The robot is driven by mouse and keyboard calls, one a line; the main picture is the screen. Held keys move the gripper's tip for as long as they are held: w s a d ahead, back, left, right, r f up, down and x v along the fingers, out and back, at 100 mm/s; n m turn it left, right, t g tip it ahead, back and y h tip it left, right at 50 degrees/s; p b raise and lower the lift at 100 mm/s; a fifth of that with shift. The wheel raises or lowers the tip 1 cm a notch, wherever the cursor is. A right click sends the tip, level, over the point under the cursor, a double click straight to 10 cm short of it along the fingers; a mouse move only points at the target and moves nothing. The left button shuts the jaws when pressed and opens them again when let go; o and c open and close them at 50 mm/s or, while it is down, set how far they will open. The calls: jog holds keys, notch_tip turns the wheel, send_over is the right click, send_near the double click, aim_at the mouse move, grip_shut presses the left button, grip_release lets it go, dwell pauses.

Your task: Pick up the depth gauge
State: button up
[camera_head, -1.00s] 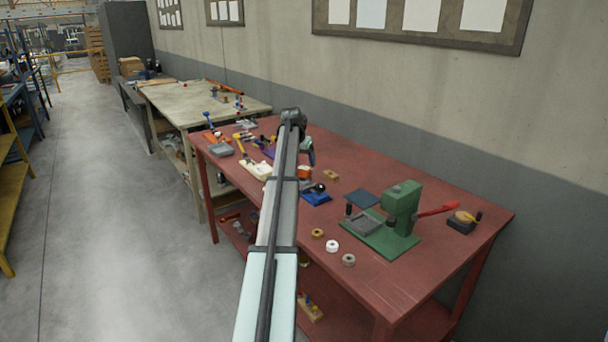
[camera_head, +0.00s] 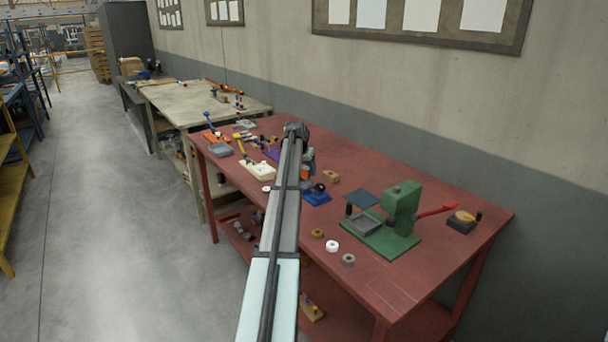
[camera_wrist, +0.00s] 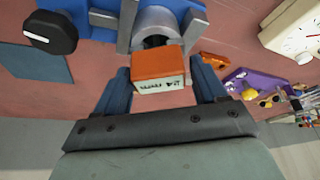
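An orange block with a printed label that seems to read 24 mm, which looks like the depth gauge (camera_wrist: 158,68), sits in front of a grey cylinder on a blue fixture (camera_wrist: 115,14). In the head view the blue fixture (camera_head: 317,198) stands on the red table, with a black knob. My gripper (camera_wrist: 160,72) has its two blue fingers on either side of the orange block. A narrow gap seems to show at each side, so it looks open around the block. In the head view my gripper (camera_head: 307,168) is mostly hidden behind my arm.
A green press (camera_head: 400,212) with a red handle stands to the right, and a dark blue mat (camera_head: 363,197) lies beside it. Several small rings lie near the front edge.

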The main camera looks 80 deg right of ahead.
jog(key=c, duration=1)
jog(key=shift+o, duration=0.2)
